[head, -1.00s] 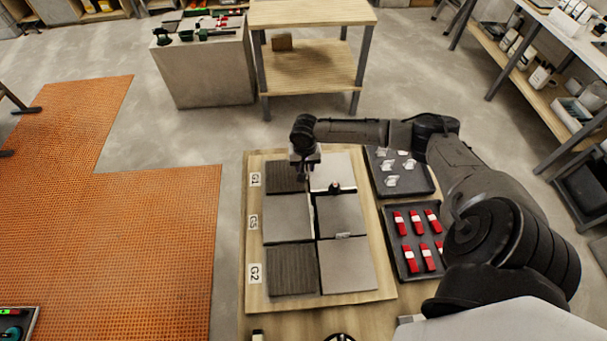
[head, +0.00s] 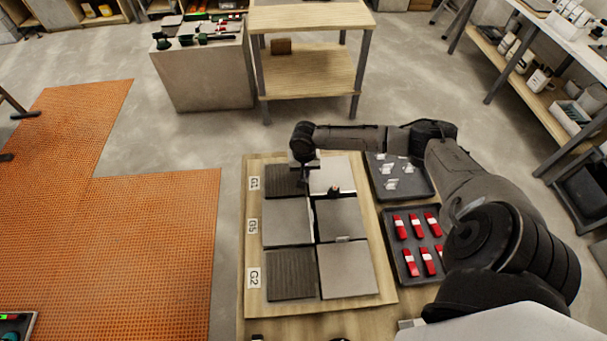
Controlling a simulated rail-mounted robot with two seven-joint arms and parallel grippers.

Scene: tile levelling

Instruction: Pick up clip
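Several pale, translucent clips (head: 391,184) lie in the upper dark tray (head: 418,188) at the right of the work board. Another pale clip (head: 343,239) sits at the seam between the middle-right and bottom-right tiles. A small dark piece with a reddish part (head: 334,190) stands at the seam below the light top-right tile (head: 330,172). My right gripper (head: 304,183) points down over the top row of tiles, near the seam between its two tiles. Its fingers are small and dark, so I cannot tell whether they hold anything. My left gripper is not in view.
Red wedges (head: 410,262) fill a lower dark tray (head: 398,277). My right arm passes above the upper tray. A wooden bench (head: 312,16) stands behind.

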